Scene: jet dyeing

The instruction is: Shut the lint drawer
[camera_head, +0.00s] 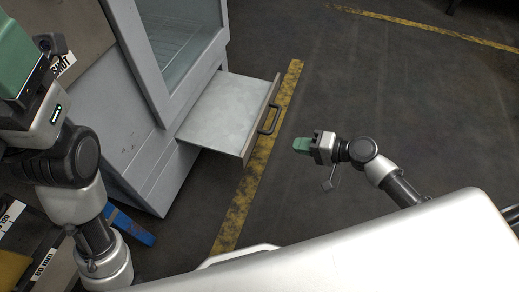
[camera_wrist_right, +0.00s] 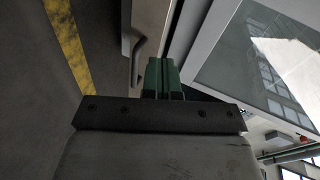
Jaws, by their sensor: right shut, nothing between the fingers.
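The lint drawer (camera_head: 222,112) sticks out of the lower front of the grey machine and stands open. Its front panel carries a dark bar handle (camera_head: 270,119). My right gripper (camera_head: 298,144) is shut and empty, to the right of the drawer front and apart from the handle in the head view. In the right wrist view the green fingers (camera_wrist_right: 162,78) are together, with the drawer handle (camera_wrist_right: 137,60) just left of them. My left arm shows at the left edge of the head view with part of its green gripper (camera_head: 14,50); its fingertips are out of frame.
The grey machine (camera_head: 150,150) with a glass window (camera_head: 180,40) stands behind the drawer. A yellow floor line (camera_head: 240,205) runs under the drawer front. A blue object (camera_head: 132,226) lies by the machine's base. The dark floor (camera_head: 400,90) to the right is clear.

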